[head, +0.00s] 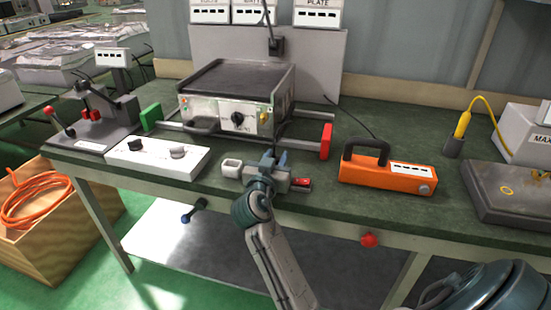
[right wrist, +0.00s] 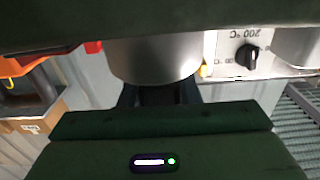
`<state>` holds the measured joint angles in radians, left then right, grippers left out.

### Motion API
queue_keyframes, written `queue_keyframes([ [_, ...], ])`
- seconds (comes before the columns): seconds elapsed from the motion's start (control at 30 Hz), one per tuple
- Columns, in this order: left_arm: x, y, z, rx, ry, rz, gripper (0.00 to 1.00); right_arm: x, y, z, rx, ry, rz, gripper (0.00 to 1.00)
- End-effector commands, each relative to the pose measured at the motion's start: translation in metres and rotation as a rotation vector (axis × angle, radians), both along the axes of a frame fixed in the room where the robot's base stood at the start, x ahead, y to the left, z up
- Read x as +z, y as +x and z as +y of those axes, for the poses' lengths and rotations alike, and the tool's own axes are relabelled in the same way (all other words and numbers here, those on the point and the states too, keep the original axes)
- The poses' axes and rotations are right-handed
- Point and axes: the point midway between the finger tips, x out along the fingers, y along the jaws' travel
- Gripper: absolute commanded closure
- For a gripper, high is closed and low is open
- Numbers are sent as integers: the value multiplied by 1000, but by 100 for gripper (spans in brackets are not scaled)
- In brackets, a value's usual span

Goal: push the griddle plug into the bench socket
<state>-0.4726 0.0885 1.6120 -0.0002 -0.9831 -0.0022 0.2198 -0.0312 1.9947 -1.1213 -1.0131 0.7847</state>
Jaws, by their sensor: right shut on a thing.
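The griddle (head: 236,85) stands on the bench, with a black dial on its front; its panel also shows upside down in the right wrist view (right wrist: 235,45). A black plug-like piece (head: 276,46) with a cord rising from it sits against the grey backboard. I cannot tell whether it is the griddle plug. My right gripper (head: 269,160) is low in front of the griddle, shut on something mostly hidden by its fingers. A grey rounded body (right wrist: 155,60) shows just beyond its fingers in the wrist view. I cannot identify the bench socket. My left gripper is not in view.
A white control box (head: 155,160) lies left of my right gripper, beyond a small white hollow piece (head: 231,165). A grey block with a red top (head: 301,182) is close on the right. An orange box (head: 387,178) with a black handle stands further right.

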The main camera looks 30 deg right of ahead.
Motion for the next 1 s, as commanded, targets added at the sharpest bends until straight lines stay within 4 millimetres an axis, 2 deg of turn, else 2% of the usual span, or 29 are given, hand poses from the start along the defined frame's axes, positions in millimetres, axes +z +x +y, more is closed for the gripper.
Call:
queue_keyframes([
  [0.43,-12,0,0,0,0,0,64,-12,0,0,0,0,0,94],
  [0.47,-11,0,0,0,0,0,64,-11,0,0,0,0,0,65],
  [0.57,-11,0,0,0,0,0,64,-10,0,0,0,0,0,45],
  [1.0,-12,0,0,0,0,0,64,-11,1,0,2,0,0,45],
])
